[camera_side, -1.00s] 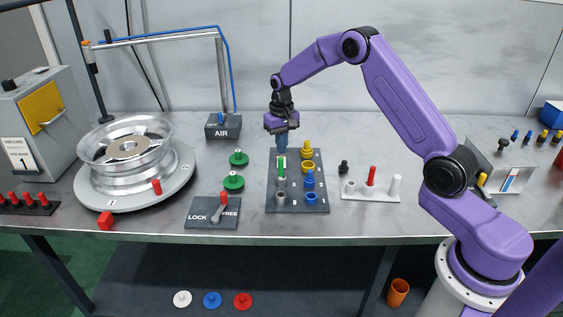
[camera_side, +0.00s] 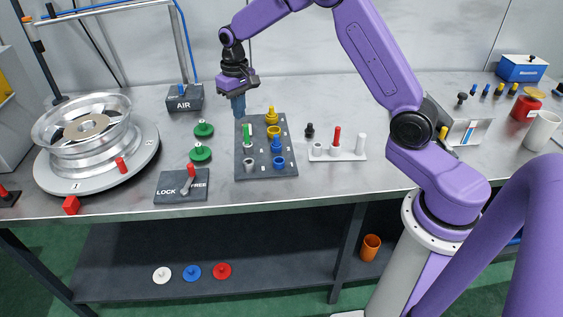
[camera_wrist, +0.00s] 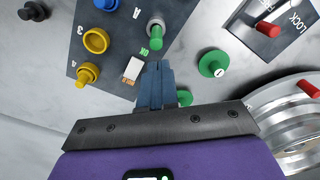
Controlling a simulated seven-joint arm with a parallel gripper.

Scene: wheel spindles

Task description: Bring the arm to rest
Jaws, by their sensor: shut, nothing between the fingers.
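My gripper (camera_side: 239,114) is shut and empty, with its blue fingers pointing down. In the side view it hangs by the upper left corner of the dark spindle board (camera_side: 266,172). The green peg (camera_side: 247,132) stands in a grey socket on the board.
A wheel (camera_side: 88,124) on its turntable stands left. Two green knobs (camera_side: 203,129) (camera_side: 200,153) and the LOCK/FREE lever plate (camera_side: 181,186) lie between it and the board. The AIR box (camera_side: 184,98) is behind. A white rack (camera_side: 338,153) is right of the board.

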